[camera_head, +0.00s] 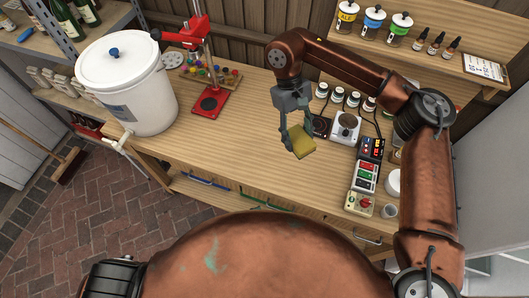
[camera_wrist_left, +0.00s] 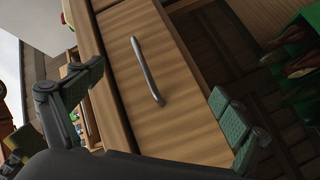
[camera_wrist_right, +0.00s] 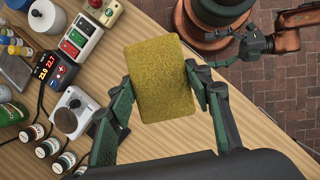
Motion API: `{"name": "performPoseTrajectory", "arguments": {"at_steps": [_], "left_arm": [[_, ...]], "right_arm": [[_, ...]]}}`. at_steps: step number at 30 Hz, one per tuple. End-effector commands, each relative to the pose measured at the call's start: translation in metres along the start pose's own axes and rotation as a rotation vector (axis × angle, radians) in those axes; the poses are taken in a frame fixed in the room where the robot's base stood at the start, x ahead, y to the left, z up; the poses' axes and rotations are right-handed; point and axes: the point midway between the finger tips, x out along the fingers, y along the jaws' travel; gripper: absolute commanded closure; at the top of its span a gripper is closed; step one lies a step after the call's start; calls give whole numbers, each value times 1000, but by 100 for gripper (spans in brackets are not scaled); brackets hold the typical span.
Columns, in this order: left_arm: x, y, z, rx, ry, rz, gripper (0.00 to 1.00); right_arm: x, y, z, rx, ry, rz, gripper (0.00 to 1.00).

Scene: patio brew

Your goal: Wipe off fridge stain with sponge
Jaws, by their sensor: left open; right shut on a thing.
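A yellow sponge (camera_head: 302,141) is held above the wooden workbench in the head view. My right gripper (camera_head: 292,132) is shut on it. In the right wrist view the sponge (camera_wrist_right: 160,80) sits between the two green fingers. My left gripper (camera_wrist_left: 158,108) is open and empty in its wrist view, in front of a wooden drawer front. It also shows in the right wrist view (camera_wrist_right: 250,46), low beside the bench. A pale grey-white panel (camera_head: 495,165) stands at the right in the head view; I cannot tell whether it is the fridge. No stain shows.
A raised shelf (camera_head: 430,62) holds bottles. A drawer handle (camera_wrist_left: 147,70) shows in the left wrist view. The bench's middle is clear.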

Motion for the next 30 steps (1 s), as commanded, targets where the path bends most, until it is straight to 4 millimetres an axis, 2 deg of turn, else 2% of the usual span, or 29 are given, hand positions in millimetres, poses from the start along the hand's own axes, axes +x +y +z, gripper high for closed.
{"name": "performPoseTrajectory", "arguments": {"at_steps": [1,5,7,9,11,14,18,21,25,30], "left_arm": [[1,29,0,-51,-4,62,6],[2,96,-5,-198,-13,198,6],[4,129,-18,-246,-20,256,6],[6,154,-42,-221,-27,292,6],[6,169,-69,-133,-32,299,6],[5,186,-119,87,-30,273,6],[-3,210,-188,419,-4,209,6],[-11,229,-228,614,25,159,6],[-21,248,-265,788,59,106,6],[-28,262,-286,893,85,72,6]], "right_arm": [[0,0,0,0,0,0,67],[0,0,0,0,0,0,67],[0,0,0,0,0,0,67],[0,0,0,0,0,0,67],[0,0,0,0,0,0,67],[0,0,0,0,0,0,67],[0,0,0,0,0,0,67],[0,0,0,0,0,0,67],[0,0,0,0,0,0,67],[0,0,0,0,0,0,67]]}}
